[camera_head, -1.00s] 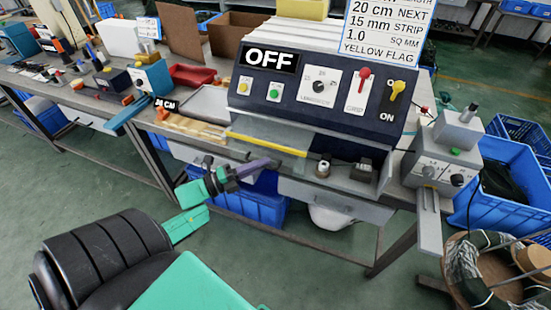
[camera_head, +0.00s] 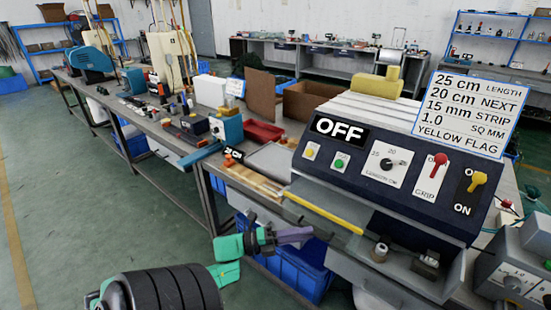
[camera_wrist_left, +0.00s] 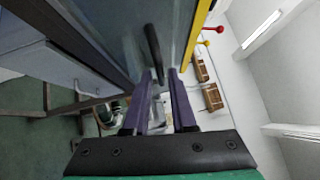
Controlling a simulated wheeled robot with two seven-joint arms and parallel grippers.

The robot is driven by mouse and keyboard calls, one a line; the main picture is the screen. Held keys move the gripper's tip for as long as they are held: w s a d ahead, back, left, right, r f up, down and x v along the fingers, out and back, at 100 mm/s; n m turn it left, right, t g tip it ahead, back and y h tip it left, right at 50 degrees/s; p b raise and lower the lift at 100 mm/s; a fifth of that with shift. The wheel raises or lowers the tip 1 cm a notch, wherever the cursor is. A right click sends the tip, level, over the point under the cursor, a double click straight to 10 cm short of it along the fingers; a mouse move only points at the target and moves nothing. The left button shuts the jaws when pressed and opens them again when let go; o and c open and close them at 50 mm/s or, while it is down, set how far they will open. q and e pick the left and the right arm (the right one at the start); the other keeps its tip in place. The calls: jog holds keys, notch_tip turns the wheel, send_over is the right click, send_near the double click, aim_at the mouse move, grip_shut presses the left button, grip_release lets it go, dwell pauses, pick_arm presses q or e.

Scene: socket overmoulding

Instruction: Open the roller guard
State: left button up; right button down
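The roller guard (camera_head: 323,212) shows as a panel with a yellow edge at the front of the dark blue machine (camera_head: 400,184). In the left wrist view its yellow strip (camera_wrist_left: 196,35) runs along the upper right, beside a grey see-through panel. A dark bar handle (camera_wrist_left: 153,52) lies at the gap between my left fingertips; I cannot tell whether they touch it. My left gripper (camera_head: 310,234), with purple fingers, is just in front of and below the guard's yellow edge. In the left wrist view the gripper (camera_wrist_left: 160,76) has its fingers apart. My right gripper is out of view.
The machine's sign reads OFF (camera_head: 339,129). A red lever (camera_head: 438,163) and a yellow lever (camera_head: 477,181) stand on its panel. A blue crate (camera_head: 290,265) sits under the bench. A red tray (camera_head: 264,131) and cardboard boxes (camera_head: 310,100) lie behind. The left floor is clear.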

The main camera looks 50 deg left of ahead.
pick_arm(q)
jog(key=b+v, duration=0.1)
jog(key=v, duration=1.1)
jog(key=shift+b, duration=0.4)
jog(key=shift+f, duration=0.1)
